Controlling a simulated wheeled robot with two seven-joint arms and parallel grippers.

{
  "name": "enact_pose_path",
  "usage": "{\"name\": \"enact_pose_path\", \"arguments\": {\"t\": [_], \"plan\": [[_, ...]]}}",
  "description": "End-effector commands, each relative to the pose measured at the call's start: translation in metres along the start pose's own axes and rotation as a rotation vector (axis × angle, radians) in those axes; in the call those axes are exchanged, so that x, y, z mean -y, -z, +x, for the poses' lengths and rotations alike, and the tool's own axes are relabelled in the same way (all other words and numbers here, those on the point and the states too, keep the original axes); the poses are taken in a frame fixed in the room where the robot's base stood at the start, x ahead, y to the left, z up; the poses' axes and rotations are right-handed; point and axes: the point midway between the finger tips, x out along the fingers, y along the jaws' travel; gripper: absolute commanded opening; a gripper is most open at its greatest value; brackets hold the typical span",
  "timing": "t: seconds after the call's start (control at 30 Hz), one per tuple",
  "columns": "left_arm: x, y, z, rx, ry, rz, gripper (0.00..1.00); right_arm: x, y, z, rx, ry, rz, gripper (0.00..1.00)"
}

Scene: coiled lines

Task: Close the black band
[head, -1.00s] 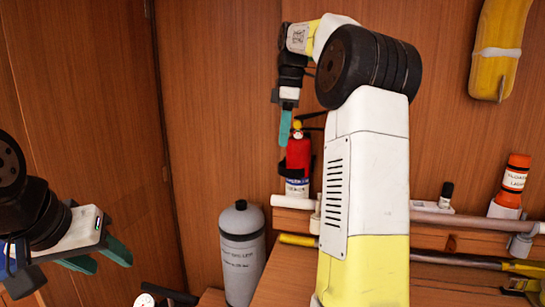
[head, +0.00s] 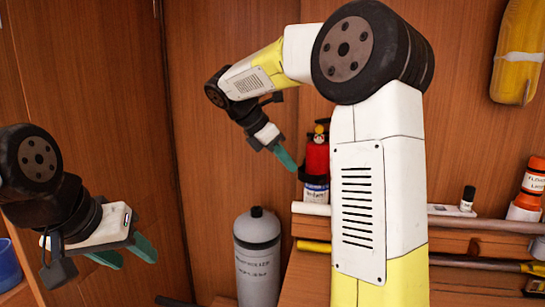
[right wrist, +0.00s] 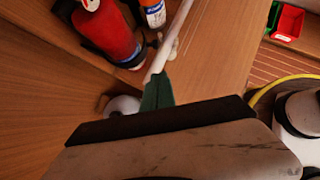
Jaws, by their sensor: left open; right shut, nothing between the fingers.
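A red fire extinguisher (head: 316,160) with a white and blue label stands against the back wall, partly behind my right arm. It also shows at the upper left of the right wrist view (right wrist: 105,32). Dark parts of the black band (right wrist: 129,62) show against its side there; how far the band is closed I cannot tell. My right gripper (head: 286,158) is shut and empty, its teal fingers pointing down toward the extinguisher from the left. In the right wrist view its fingers (right wrist: 157,92) are together. My left gripper (head: 127,256) is open and empty at the lower left, away from the extinguisher.
A grey cylinder (head: 257,252) stands below and left of the extinguisher. A pale rail (head: 310,209) runs along the ledge. An orange and white bottle (head: 531,183) stands at right. A yellow float (head: 518,55) hangs on the wall.

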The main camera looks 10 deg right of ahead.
Motion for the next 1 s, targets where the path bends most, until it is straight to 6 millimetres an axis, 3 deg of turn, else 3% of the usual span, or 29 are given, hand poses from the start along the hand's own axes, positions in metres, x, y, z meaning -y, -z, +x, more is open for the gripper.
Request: {"name": "enact_pose_path", "arguments": {"t": [0.2,0.4,0.6,1.0], "plan": [[0.000,0.000,0.000,0.000,0.000,0.000,0.47,0.001,0.000,0.049,-0.001,0.005,0.001,0.00],[0.000,0.000,0.000,0.000,0.000,0.000,0.47,0.001,-0.017,0.073,-0.001,0.002,0.003,0.00],[0.000,0.000,0.000,0.000,0.000,0.000,0.47,0.001,-0.025,0.083,-0.002,0.002,0.002,0.00],[0.000,0.000,0.000,0.000,0.000,0.000,0.47,0.001,-0.025,0.084,-0.002,-0.001,-0.001,0.00]]}}
